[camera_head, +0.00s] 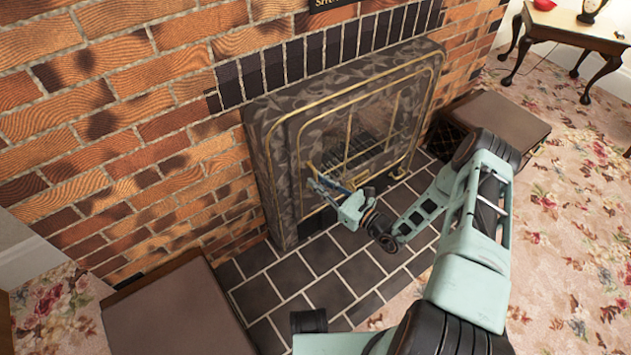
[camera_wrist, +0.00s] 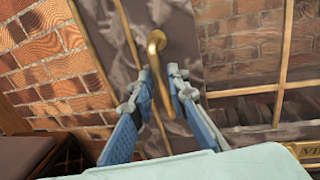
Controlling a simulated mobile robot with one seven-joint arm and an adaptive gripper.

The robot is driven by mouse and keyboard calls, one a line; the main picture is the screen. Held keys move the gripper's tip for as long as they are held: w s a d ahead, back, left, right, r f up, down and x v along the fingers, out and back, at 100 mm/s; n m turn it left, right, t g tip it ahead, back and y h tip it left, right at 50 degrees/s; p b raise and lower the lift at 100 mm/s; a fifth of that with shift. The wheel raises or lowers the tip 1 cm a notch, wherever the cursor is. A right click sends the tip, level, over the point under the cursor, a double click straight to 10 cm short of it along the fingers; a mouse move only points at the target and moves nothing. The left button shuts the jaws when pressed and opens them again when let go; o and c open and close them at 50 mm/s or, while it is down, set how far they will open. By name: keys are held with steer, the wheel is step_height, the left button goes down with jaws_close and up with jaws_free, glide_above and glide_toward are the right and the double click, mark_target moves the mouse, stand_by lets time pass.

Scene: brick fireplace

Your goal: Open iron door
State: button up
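The iron door (camera_head: 350,135) is a dark, patterned fireplace front with brass-edged glazed panels, set in the brick wall, and it looks shut. A curved brass handle (camera_wrist: 156,43) stands out from its patterned frame in the wrist view. My gripper (camera_head: 318,182) is at the lower left part of the door. In the wrist view, the blue fingers of my gripper (camera_wrist: 161,72) lie on either side of the handle's lower bar, with only a small gap between the tips. I cannot tell whether they press on the handle.
A brown box seat (camera_head: 497,125) stands right of the fireplace, and another (camera_head: 175,310) is at the lower left. Dark hearth tiles (camera_head: 320,255) lie before the door. A small wooden table (camera_head: 565,27) stands at the upper right. Floral carpet (camera_head: 560,220) is open on the right.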

steer(key=shift+w+a, duration=0.5)
steer(key=shift+a, duration=0.05)
jaws_close()
